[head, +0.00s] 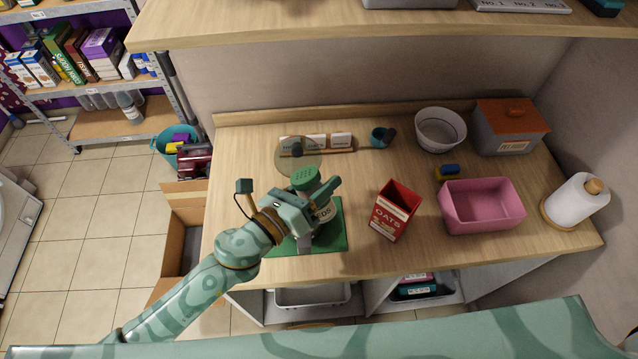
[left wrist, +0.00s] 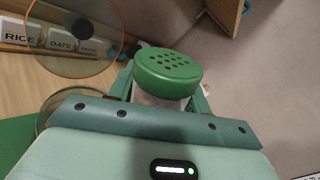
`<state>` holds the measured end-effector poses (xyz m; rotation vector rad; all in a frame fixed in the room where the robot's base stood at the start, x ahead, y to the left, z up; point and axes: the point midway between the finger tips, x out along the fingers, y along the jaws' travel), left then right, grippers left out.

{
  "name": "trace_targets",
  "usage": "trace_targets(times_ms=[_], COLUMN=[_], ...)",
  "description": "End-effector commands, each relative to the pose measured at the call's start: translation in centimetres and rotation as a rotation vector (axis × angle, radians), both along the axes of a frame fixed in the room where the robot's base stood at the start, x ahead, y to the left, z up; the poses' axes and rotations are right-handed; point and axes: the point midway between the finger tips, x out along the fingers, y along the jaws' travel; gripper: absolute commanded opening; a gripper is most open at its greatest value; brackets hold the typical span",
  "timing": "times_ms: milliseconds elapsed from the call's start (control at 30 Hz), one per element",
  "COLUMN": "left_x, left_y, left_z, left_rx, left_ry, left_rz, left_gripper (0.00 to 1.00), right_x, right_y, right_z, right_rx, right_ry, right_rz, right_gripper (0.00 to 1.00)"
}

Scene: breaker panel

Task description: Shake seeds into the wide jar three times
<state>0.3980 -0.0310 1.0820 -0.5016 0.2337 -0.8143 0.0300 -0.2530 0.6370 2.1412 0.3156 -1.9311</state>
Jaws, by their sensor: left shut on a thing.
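My left gripper (head: 318,200) is shut on a seed shaker with a green, holed lid (head: 304,177) and a pale label ending in "DS". The lid faces up, and the shaker is over or beside a green mat (head: 335,236). In the left wrist view the shaker's green lid (left wrist: 168,72) shows between the fingers. A round glass rim (left wrist: 47,110), probably the wide jar's, shows left of the gripper; the gripper hides most of it. I cannot tell whether the shaker is over it. My right gripper is not in view.
A clear round lid with a dark knob (head: 297,152) stands before a rack of labelled cards (head: 341,140).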

Motion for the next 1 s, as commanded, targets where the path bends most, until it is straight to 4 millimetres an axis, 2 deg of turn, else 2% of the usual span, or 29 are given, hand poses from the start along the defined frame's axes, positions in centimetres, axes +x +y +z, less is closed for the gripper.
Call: trace_targets(times_ms=[67, 433, 1000], left_x=[0.0, -0.5, -0.5], left_y=[0.1, -0.4, -0.4], left_z=[-0.3, -1.8, -0.3], left_rx=[-0.015, -0.334, -0.570], left_ry=[0.005, 0.358, 0.620], left_rz=[0.001, 0.004, 0.004], left_gripper=[0.24, 0.24, 0.24], right_x=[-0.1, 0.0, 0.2], right_y=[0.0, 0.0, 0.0], right_z=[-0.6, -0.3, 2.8], right_rx=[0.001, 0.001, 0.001], right_ry=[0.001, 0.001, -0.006], right_rz=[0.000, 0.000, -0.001], right_gripper=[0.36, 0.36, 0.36])
